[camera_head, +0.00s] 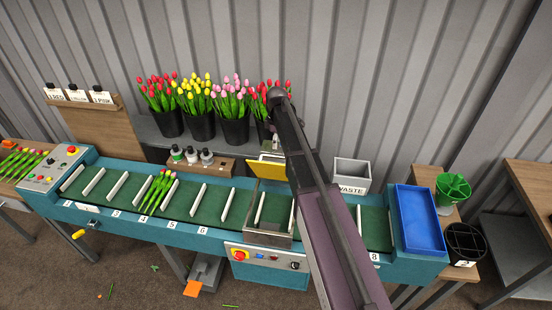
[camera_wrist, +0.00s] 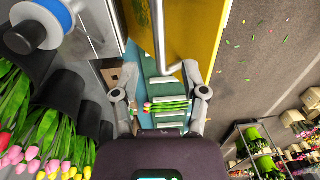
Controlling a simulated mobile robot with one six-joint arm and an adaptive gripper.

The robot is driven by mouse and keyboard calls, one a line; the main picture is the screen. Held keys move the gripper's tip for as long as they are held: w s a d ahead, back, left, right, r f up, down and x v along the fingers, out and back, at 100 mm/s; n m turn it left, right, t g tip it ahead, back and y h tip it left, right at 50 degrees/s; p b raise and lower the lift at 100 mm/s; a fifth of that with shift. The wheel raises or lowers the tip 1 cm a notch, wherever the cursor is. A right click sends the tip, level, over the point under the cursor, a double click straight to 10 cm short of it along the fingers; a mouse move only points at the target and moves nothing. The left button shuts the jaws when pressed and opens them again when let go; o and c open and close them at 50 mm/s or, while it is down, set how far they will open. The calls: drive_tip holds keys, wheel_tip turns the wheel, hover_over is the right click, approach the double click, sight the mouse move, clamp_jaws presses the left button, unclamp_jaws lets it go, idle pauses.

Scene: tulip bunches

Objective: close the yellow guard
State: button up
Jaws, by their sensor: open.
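The yellow guard (camera_head: 267,171) stands raised over the conveyor's middle section, partly hidden by my arm. In the wrist view the yellow guard (camera_wrist: 200,28) fills the top centre, with its grey bar handle (camera_wrist: 160,40) along its left side. My gripper (camera_wrist: 159,68) is open, its two fingers spread on either side of the handle's lower bend. I cannot tell whether either finger touches the handle. In the head view my arm hides most of the gripper.
The green-belted conveyor (camera_head: 100,205) with white dividers carries a tulip bunch (camera_head: 157,192). Buckets of tulips (camera_head: 236,130) stand behind it. A grey waste bin (camera_head: 352,174) and a blue tray (camera_head: 420,220) are to the right. A control box with a red button (camera_head: 240,255) is in front.

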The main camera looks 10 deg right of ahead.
sight(277, 167)
drive_tip(key=shift+s+f+b, duration=0.15)
drive_tip(key=shift+f+b, duration=2.65)
drive_tip(key=shift+f, duration=0.3)
clamp_jaws()
